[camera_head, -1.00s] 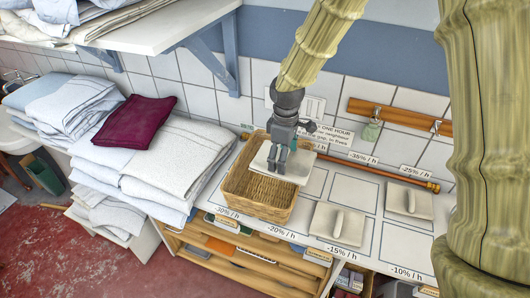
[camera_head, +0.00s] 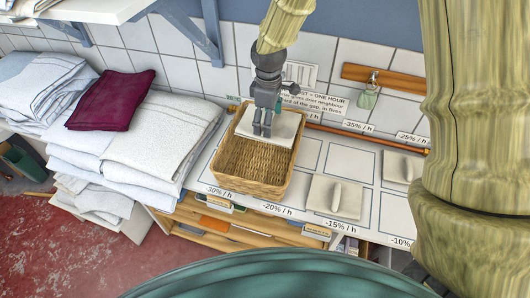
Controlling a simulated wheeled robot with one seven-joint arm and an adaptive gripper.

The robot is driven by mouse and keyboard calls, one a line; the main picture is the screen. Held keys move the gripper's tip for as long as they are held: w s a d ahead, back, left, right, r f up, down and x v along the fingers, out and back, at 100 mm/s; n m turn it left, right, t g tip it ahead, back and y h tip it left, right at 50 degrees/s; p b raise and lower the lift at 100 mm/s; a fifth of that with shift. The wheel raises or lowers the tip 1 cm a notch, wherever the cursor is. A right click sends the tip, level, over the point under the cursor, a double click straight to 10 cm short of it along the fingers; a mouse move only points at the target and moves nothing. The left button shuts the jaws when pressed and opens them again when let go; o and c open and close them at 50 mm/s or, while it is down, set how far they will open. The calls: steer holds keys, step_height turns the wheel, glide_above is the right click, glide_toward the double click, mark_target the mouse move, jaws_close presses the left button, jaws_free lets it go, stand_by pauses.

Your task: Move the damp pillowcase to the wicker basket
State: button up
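A cream, flat square cloth (camera_head: 284,128), which looks like the pillowcase, is at the back of the wicker basket (camera_head: 252,184), within or just above its rim. My gripper (camera_head: 262,132) points down over it from behind. Its fingers are close together and appear shut on the cloth's middle, though the grip is partly hidden by the fingers. I cannot tell whether the cloth touches the basket floor. The front of the basket is empty, with bare wicker showing. Two similar cream squares with raised ridges lie on the counter, one (camera_head: 322,194) in front and one (camera_head: 394,167) farther right.
A burgundy folded cloth (camera_head: 112,101) lies on stacked white linen (camera_head: 155,140) left of the basket. The counter has marked squares and percent labels. A wooden rail (camera_head: 398,90) with a green tag is on the wall. A shelf (camera_head: 95,10) overhangs at upper left.

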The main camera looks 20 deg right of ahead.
steer(key=w+f, duration=0.1)
steer(key=f, duration=0.2)
steer(key=shift+w+b, duration=0.35)
steer(key=shift+w, duration=0.05)
steer(key=o, duration=0.9)
steer(key=shift+s+r, duration=0.4)
steer(key=shift+s, duration=0.2)
steer(key=shift+o, duration=0.2)
steer(key=shift+w+f, duration=0.15)
steer(key=shift+w, duration=0.3)
steer(key=shift+s+r, duration=0.1)
steer(key=shift+r, duration=0.2)
step_height(320, 180, up, 11)
steer(key=shift+w, duration=0.4)
steer(key=shift+f, duration=0.2)
